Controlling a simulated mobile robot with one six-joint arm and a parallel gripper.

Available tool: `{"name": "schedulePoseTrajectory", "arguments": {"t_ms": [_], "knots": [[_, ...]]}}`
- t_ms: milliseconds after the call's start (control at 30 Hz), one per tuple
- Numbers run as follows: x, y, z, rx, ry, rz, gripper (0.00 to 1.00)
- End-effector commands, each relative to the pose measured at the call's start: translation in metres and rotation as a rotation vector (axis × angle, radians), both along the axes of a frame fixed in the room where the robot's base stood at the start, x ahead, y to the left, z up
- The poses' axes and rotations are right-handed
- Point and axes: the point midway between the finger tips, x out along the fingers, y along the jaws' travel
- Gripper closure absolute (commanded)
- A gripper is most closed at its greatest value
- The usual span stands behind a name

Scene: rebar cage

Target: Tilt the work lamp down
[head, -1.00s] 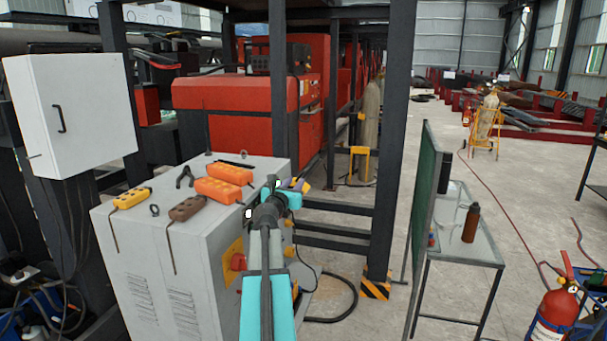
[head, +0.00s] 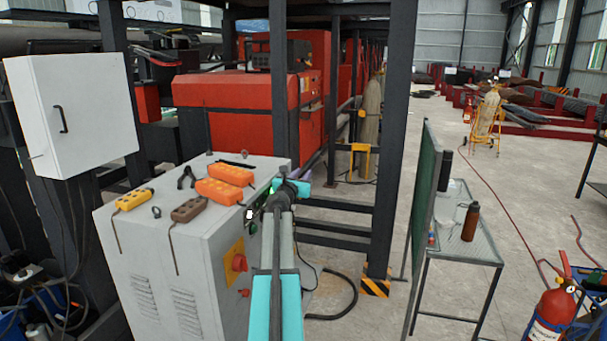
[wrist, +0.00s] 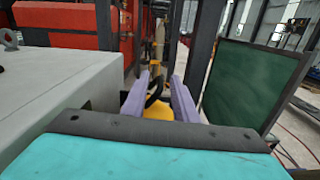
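My gripper (wrist: 161,98) shows in the wrist view as two pale purple fingers, open with a gap between them. A yellow thing with a black curved part (wrist: 158,112) shows in and below this gap; it may be the work lamp, but its shape is mostly hidden. I cannot tell whether the fingers touch it. In the head view my arm reaches forward past the right side of the grey cabinet (head: 148,240) and covers most of the gripper and whatever is at it. No work lamp can be made out clearly there.
Orange pendants (head: 222,186), a yellow pendant (head: 133,199) and a brown pendant (head: 189,209) lie on the cabinet. A dark steel post (head: 393,150) stands right of my arm. Further right are a green panel (head: 425,200), a small table with a brown bottle (head: 471,222) and a fire extinguisher (head: 552,315).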

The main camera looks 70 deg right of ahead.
Motion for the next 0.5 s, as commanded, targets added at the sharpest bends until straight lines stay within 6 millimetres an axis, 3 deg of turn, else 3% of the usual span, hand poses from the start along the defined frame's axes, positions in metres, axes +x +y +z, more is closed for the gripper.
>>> {"name": "schedulePoseTrajectory", "arguments": {"t_ms": [467, 500], "knots": [[-0.0006, -0.0079, -0.0004, 0.000, 0.000, -0.001, 0.74], [-0.0007, -0.0080, -0.0005, 0.000, 0.000, -0.001, 0.77]]}}
